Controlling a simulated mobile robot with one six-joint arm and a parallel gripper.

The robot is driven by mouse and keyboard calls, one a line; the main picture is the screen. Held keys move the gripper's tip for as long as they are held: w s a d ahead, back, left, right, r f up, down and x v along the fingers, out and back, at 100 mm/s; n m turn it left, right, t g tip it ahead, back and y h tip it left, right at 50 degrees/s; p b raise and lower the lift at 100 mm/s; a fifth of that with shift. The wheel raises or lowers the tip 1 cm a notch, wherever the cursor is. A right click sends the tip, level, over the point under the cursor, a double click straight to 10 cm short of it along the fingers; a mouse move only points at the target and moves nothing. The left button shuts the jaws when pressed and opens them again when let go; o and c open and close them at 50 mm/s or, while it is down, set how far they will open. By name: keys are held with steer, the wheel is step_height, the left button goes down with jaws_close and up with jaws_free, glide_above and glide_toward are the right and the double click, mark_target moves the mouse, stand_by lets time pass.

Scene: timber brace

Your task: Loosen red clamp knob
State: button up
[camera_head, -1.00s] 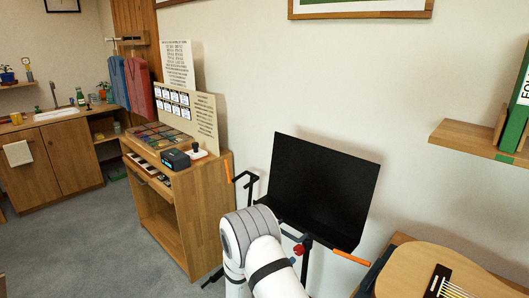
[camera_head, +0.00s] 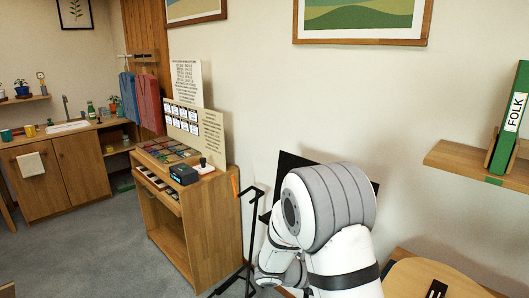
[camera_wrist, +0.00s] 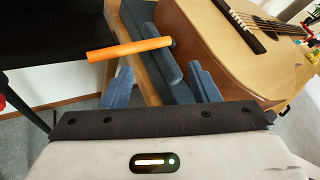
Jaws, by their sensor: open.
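The red clamp knob is hidden behind my arm in the head view. In the wrist view a small red piece (camera_wrist: 2,101) shows at the left edge, and I cannot tell for sure whether it is the knob. The black stand (camera_head: 254,228) rises behind my arm, its dark panel (camera_head: 288,163) mostly covered. In the wrist view an orange-tipped bar (camera_wrist: 130,49) crosses beyond my fingers. My gripper (camera_wrist: 162,68) is open and empty, its blue-grey fingers spread wide. It is hidden behind my arm in the head view.
A guitar (camera_wrist: 212,52) lies close beyond my right finger in the wrist view, beside a padded dark support (camera_wrist: 170,72). A wooden cabinet (camera_head: 210,235) stands left of the stand. A wall shelf (camera_head: 465,160) with a green folder is at right. Open floor lies at left.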

steer(key=s+d+r+m+g+y+p, duration=0.1)
steer(key=s+r+m+g+y+p, duration=0.2)
steer(key=s+r+m+y, duration=0.6)
steer(key=s+a+r+m+t+y+p, duration=0.3)
steer(key=s+a+r+m, duration=0.3)
steer(key=m, duration=1)
steer(key=s+r+y, duration=0.1)
steer(key=s+r, duration=0.2)
steer(key=s, duration=0.3)
steer(key=shift+m+y+p, duration=0.3)
